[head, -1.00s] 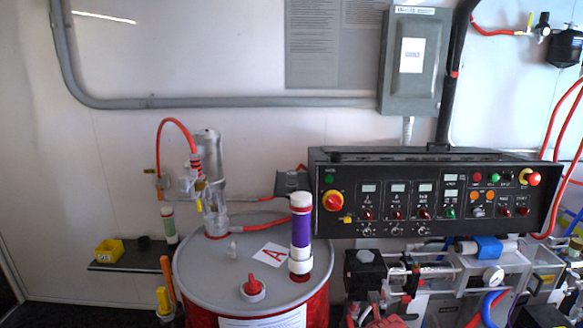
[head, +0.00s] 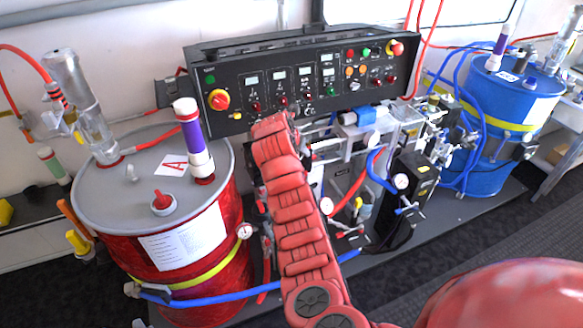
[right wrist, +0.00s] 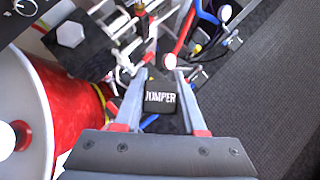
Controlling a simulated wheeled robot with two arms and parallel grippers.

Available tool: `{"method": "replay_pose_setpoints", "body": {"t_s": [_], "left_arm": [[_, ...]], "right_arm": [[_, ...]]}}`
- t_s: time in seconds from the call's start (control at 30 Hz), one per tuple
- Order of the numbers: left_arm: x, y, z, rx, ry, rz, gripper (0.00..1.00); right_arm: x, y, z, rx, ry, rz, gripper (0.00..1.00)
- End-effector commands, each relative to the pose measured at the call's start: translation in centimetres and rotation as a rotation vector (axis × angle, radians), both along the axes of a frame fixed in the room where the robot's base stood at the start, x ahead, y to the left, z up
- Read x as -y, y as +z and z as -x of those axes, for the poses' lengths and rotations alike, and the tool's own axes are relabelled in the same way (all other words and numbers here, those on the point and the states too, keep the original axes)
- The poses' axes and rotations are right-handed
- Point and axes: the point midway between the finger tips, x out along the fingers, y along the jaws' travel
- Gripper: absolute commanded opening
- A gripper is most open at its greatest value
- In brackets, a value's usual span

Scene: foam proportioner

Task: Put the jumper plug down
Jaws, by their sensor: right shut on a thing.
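The jumper plug (right wrist: 160,97) is a small black block with white "JUMPER" lettering. In the right wrist view it sits between the two grey fingers of my right gripper (right wrist: 159,76), which is shut on it. Equipment with hoses and a gauge lies beyond the fingertips. In the head view my red right arm reaches up toward the front of the black control panel (head: 300,84). The gripper and plug cannot be made out clearly there. My left gripper is in neither view.
A red drum (head: 190,245) with a grey lid stands left of my arm. Pumps, hoses and a gauge (head: 401,181) are to its right. A blue drum (head: 505,115) stands at the far right. Dark open floor (right wrist: 250,100) shows at the right of the wrist view.

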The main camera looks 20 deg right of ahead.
Motion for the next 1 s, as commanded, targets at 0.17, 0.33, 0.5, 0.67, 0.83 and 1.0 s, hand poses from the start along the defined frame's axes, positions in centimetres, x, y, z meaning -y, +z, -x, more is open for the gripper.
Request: {"method": "replay_pose_setpoints", "body": {"t_s": [0.17,0.33,0.5,0.67,0.83,1.0], "left_arm": [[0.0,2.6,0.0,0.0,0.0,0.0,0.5],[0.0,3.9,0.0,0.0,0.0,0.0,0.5],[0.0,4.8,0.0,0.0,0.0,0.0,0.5],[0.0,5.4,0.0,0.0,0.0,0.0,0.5],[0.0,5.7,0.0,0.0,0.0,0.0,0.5],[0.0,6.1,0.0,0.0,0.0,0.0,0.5]], "right_arm": [[-0.5,3.7,-1.9,0.005,-0.139,-0.002,0.0],[-1.6,5.7,-2.6,0.005,-0.214,0.005,0.0],[-2.7,7.7,-2.9,0.006,-0.252,0.009,0.0],[-3.4,9.2,-2.9,0.006,-0.273,0.01,0.0],[-3.9,10.1,-3.0,0.009,-0.282,0.01,0.0],[-4.6,11.0,-2.9,0.01,-0.286,0.006,0.0]]}}
